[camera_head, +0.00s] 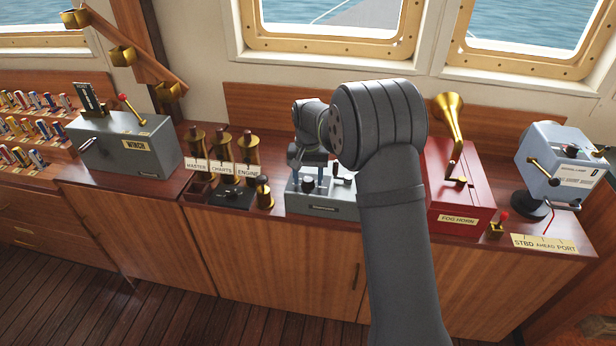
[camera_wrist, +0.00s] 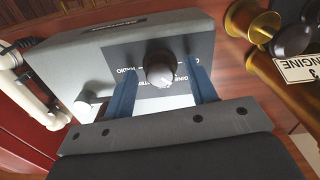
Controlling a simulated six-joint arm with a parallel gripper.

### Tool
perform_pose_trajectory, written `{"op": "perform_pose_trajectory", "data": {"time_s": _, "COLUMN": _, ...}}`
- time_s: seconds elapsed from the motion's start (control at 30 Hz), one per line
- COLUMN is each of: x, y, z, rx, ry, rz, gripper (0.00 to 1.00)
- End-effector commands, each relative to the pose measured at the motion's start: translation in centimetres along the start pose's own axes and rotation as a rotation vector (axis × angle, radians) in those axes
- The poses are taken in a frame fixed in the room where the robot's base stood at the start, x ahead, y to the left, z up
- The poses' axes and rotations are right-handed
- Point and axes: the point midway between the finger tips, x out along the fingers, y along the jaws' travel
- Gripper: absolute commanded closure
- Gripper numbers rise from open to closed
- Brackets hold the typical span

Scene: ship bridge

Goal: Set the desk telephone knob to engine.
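The desk telephone is a grey box (camera_head: 330,209) on the wooden counter, below my gripper (camera_head: 316,172); my arm covers part of its right side. Its dark round knob (camera_head: 309,184) also shows in the wrist view (camera_wrist: 160,68), on a dark panel with white lettering around it. One label there reads like RADIO; the others are partly hidden by the fingers or too small to read. In the wrist view my gripper (camera_wrist: 162,85) is open, one finger on each side of the knob with gaps between. The knob's pointer direction cannot be told.
Brass voice pipes (camera_head: 221,150) labelled MASTER, CHARTS and ENGINE stand just left of the telephone. A red fog horn box (camera_head: 457,190) stands to the right, beyond my arm. A grey winch box (camera_head: 125,150) is further left. A white handset (camera_wrist: 35,92) lies at the telephone's side.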

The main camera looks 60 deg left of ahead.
Motion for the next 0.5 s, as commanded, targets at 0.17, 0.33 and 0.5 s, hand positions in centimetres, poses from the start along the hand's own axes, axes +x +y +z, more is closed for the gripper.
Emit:
{"op": "perform_pose_trajectory", "data": {"time_s": 0.17, "x": 0.0, "y": 0.0, "z": 0.0, "rx": 0.000, "ry": 0.000, "rz": 0.000, "gripper": 0.48}}
{"op": "perform_pose_trajectory", "data": {"time_s": 0.33, "x": -0.4, "y": 0.0, "z": 0.0, "rx": 0.000, "ry": 0.000, "rz": 0.000, "gripper": 0.48}}
{"op": "perform_pose_trajectory", "data": {"time_s": 0.5, "x": -2.8, "y": 0.0, "z": -0.1, "rx": 0.000, "ry": 0.003, "rz": -0.001, "gripper": 0.48}}
